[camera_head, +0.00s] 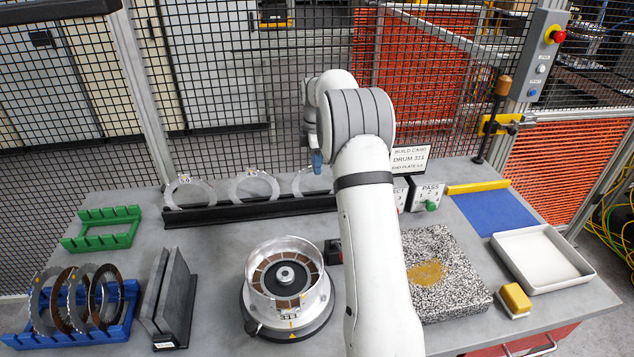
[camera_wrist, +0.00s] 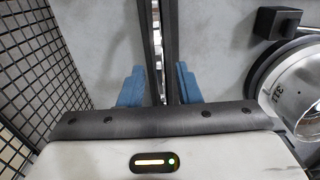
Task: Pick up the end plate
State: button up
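Three pale ring-shaped end plates stand upright in a long black rack (camera_head: 250,210) at the back of the bench: a left one (camera_head: 190,180), a middle one (camera_head: 238,188) and a right one (camera_head: 299,184), partly hidden by my arm. My gripper (camera_head: 316,162) is above the rack by the right plate. In the wrist view my gripper (camera_wrist: 158,88) is open, its blue fingers on either side of the black rack's line. A thin, bright plate edge (camera_wrist: 156,45) shows between them. I cannot tell whether either finger touches it.
The drum (camera_head: 287,275) marked 311 stands in front of the rack. The build card (camera_head: 409,158) and reject/pass boxes (camera_head: 427,192) are right of my arm. Mesh fence (camera_wrist: 40,60) is close behind the rack. A green rack (camera_head: 102,228) and blue rack (camera_head: 75,335) stand left.

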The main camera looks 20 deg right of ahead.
notch_tip(320, 180, down, 3)
jog(key=shift+f, duration=0.15)
grip_shut()
dwell(1.4)
